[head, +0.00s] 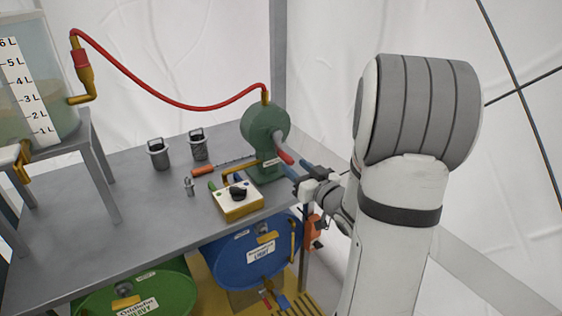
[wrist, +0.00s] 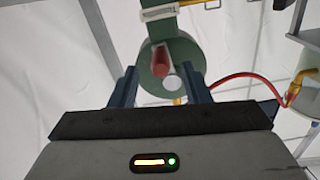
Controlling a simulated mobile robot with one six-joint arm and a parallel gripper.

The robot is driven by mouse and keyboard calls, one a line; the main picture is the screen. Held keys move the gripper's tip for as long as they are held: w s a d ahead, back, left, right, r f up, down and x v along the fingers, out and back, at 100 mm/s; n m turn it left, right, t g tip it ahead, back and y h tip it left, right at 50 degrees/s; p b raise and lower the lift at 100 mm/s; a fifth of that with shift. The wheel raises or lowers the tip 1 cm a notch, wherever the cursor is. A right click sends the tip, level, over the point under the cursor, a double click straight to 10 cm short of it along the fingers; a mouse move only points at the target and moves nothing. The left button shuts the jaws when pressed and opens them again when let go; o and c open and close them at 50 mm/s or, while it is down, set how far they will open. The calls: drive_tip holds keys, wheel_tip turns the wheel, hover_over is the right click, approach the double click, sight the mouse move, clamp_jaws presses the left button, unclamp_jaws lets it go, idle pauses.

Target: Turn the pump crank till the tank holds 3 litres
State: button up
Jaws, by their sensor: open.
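The green pump (head: 264,130) stands at the right end of the grey bench. Its grey crank arm ends in a red handle (head: 285,157). My gripper (head: 296,169) is open, its blue fingers close to the handle. In the wrist view, the handle (wrist: 160,68) appears between and beyond the fingertips of my gripper (wrist: 159,80), with gaps on both sides; contact is not visible. The clear tank (head: 50,60) stands on a raised stand at the left, with a scale (head: 22,90) marked 1 to 6 L. Greenish liquid shows in its lower part; I cannot read its exact level.
A red hose (head: 180,104) runs from pump to tank. A yellow-and-white control box (head: 237,200), two grey canisters (head: 158,154) and small tools lie on the bench (head: 125,210). Blue (head: 250,260) and green (head: 140,298) drums are underneath. Tent wall is behind.

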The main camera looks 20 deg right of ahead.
sight(283, 156)
drive_tip(key=w, duration=0.3)
drive_tip(key=w+a, duration=0.1)
drive_tip(key=w, duration=0.3)
drive_tip(key=shift+a, duration=0.15)
drive_tip(key=shift+c, duration=0.3)
